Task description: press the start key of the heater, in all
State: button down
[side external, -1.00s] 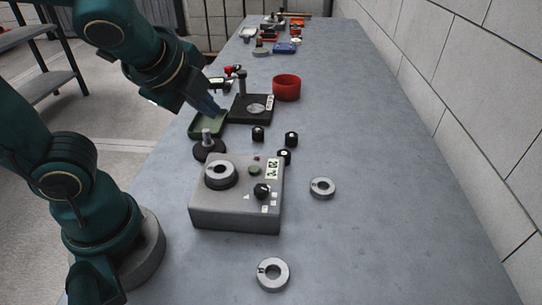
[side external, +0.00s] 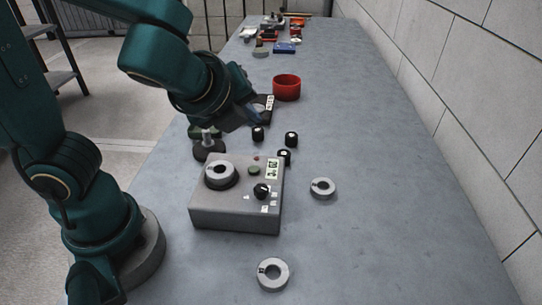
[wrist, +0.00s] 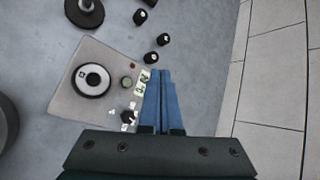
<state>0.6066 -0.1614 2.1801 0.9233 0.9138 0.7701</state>
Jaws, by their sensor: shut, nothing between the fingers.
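The heater is a grey box (side external: 235,211) on the table, and it also shows in the wrist view (wrist: 63,98). The green key is uncovered in the wrist view (wrist: 127,82). A grey ring (side external: 220,173) rests on a dark round seat on the box. My gripper (side external: 250,120) is above the table behind the heater. Its blue fingers (wrist: 161,76) are shut together, empty, and appear right of the green key in the wrist view.
Several small black cylinders (side external: 291,139) stand behind the heater. Loose grey rings (side external: 322,188) (side external: 273,273) lie right and in front. A dark round base with a post (side external: 208,149) is behind left; a red bowl (side external: 286,87) stands farther back. The table's right side is clear.

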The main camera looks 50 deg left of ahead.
send_over(261, 165)
jog(key=s+d, duration=0.2)
jog(key=s, duration=0.1)
jog(key=shift+s+a+f, duration=0.1)
jog(key=shift+a+f, duration=0.05)
jog(key=shift+f, duration=1.85)
jog(key=shift+a+f, duration=0.1)
jog(key=shift+f, duration=1.9)
jog(key=shift+f, duration=0.45)
jog(key=shift+f, duration=0.45)
jog(key=shift+r, duration=0.9)
jog(key=shift+r, duration=2.55)
